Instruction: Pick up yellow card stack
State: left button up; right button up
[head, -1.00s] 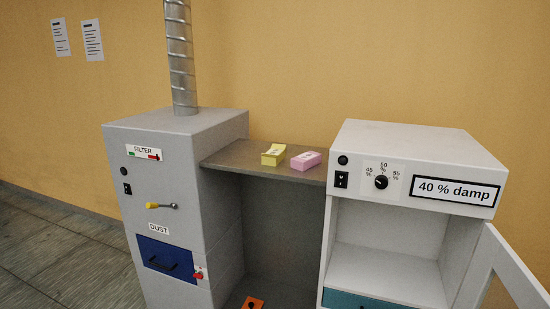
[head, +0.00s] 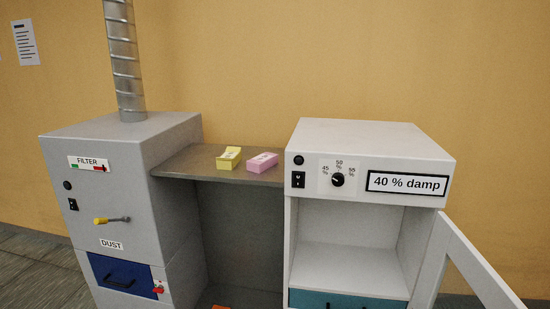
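The yellow card stack (head: 229,158) lies on a grey shelf (head: 190,167) between two cabinets. A pink card stack (head: 262,162) lies just to its right, with a small gap between them. Neither of my grippers is in view.
A grey filter cabinet (head: 120,160) with a metal duct (head: 124,60) stands left of the shelf. A white cabinet (head: 370,145) labelled 40 % damp stands right, higher than the shelf, its door (head: 470,262) open to the right. An orange thing (head: 220,307) shows low down below the shelf.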

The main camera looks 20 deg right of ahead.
aim_at(233, 156)
jog(key=i+j+z, duration=0.6)
jog(key=j+z, duration=0.15)
jog(key=j, duration=0.2)
jog(key=i+j+z, duration=0.25)
jog(key=j, duration=0.15)
jog(key=k, duration=0.1)
